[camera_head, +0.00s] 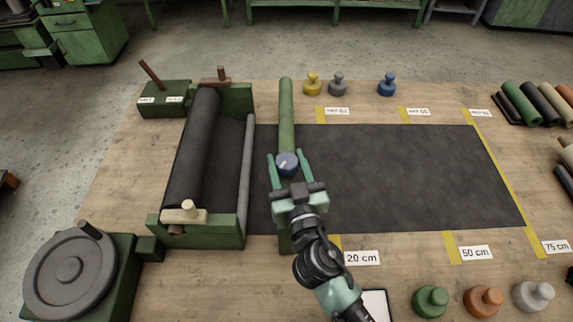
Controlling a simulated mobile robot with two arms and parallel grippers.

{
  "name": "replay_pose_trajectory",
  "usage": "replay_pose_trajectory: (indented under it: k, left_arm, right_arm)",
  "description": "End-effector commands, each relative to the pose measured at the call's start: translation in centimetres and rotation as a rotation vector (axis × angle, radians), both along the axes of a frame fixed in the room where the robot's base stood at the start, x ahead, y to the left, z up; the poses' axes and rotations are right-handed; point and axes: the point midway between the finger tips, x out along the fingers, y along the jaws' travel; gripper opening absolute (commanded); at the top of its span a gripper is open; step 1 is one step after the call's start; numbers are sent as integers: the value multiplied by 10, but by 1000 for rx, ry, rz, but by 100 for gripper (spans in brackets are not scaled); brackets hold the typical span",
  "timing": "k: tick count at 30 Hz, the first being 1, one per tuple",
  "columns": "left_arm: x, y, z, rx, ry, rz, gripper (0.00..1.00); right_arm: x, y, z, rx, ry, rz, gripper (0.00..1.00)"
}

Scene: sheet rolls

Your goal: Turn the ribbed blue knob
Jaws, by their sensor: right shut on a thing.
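The blue knob (287,163), with a pale mark on its top, sits on the long green bar (287,115) that lies across the dark sheet (400,175). Its ribs are too small to make out. My right gripper (288,164) reaches in from the bottom, with one finger on each side of the knob, and is shut on it. The gripper body hides part of the bar behind it. My left gripper is not in view.
A green roll stand with a black roll (195,150) is at left, beside a grey turntable (70,270). Small knobbed pieces, including a blue one (387,86), stand at the back. A green one (430,301) and others stand front right. Coloured rolls (521,103) lie at far right.

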Motion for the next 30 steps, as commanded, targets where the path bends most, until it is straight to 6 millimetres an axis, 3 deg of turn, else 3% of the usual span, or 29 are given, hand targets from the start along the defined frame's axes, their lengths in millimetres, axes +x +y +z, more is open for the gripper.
replay_pose_trajectory:
  k: [11,12,14,24,30]
  left_arm:
    - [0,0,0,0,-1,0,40]
    - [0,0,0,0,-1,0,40]
    - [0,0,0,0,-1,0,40]
    - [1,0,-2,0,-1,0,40]
    - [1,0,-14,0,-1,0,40]
  right_arm:
    - [0,-1,2,-2,-4,-6,8]
    - [0,-1,2,-2,-4,-5,57]
    - [0,-1,2,-1,-3,-5,70]
    - [-2,-1,0,-1,-1,-4,70]
    - [-29,-7,-4,1,1,-4,70]
